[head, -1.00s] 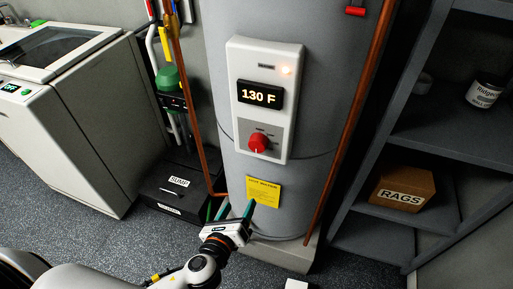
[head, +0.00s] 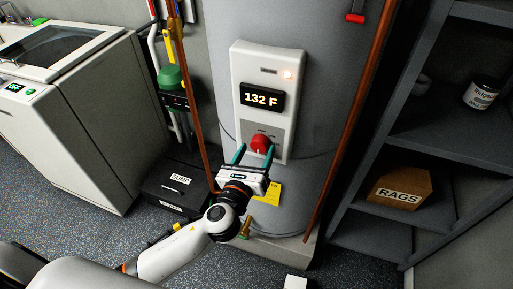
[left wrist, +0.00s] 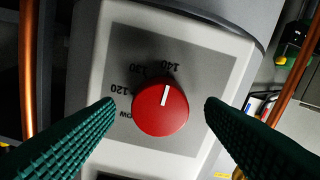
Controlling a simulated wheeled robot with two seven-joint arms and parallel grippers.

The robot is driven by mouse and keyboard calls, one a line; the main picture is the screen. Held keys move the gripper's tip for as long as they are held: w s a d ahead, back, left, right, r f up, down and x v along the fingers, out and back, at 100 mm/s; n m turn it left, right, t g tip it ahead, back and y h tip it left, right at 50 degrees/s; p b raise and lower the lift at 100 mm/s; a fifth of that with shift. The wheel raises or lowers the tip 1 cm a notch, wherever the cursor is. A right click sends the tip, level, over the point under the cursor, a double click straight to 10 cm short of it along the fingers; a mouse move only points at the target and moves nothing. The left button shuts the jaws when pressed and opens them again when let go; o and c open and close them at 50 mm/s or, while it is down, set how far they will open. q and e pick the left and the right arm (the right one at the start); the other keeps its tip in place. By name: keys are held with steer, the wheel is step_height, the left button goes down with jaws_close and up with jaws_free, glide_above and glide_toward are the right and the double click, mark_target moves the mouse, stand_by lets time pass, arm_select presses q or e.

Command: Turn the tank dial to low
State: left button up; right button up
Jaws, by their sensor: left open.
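The red tank dial (head: 261,144) sits low on the white control panel (head: 285,131) of the grey tank (head: 320,105). The panel's display (head: 262,98) reads 132 F. In the left wrist view the dial (left wrist: 161,112) has a white pointer line aimed up, between the 130 and 140 marks and nearer 140. The scale also shows 120 and a partly visible low mark at lower left. My left gripper (head: 255,151) is open with green fingers on either side of the dial, apart from it. The fingers (left wrist: 158,108) hold nothing. My right gripper is not in view.
Copper pipes (head: 350,115) run along both sides of the tank. A yellow label (head: 268,192) is below the panel. Grey shelves (head: 440,120) with a RAGS box (head: 400,188) stand right. A black sump box (head: 172,187) and a white washer (head: 75,125) stand left.

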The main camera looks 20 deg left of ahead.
arm_select(q)
steer(key=shift+w, duration=0.55)
steer(key=c, duration=1)
